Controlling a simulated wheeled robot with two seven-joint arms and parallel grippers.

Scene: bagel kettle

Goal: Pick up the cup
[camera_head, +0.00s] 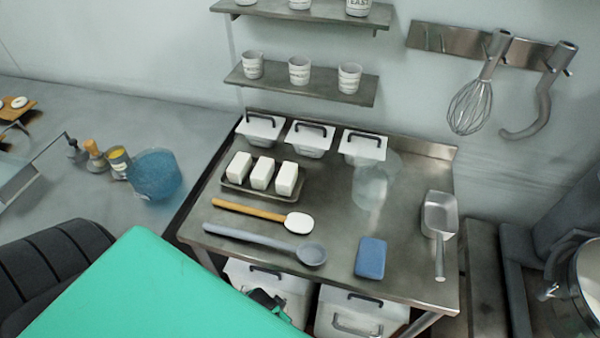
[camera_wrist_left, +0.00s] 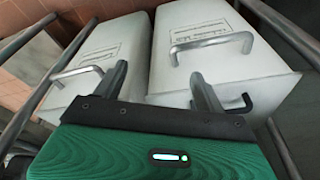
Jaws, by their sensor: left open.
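A clear, see-through cup (camera_head: 370,187) stands upright on the steel table, right of the white blocks and in front of the lidded containers. Small labelled white cups also stand on the wall shelves, such as one on the lower shelf (camera_head: 300,71). My left gripper (camera_head: 268,299) is low at the table's front edge, in front of the white bins and well apart from the clear cup. In the left wrist view its two fingers (camera_wrist_left: 162,88) are spread with nothing between them, facing the bins. My right gripper is not in view.
White bins (camera_wrist_left: 215,45) stand underneath. A whisk (camera_head: 470,105) hangs on the wall.

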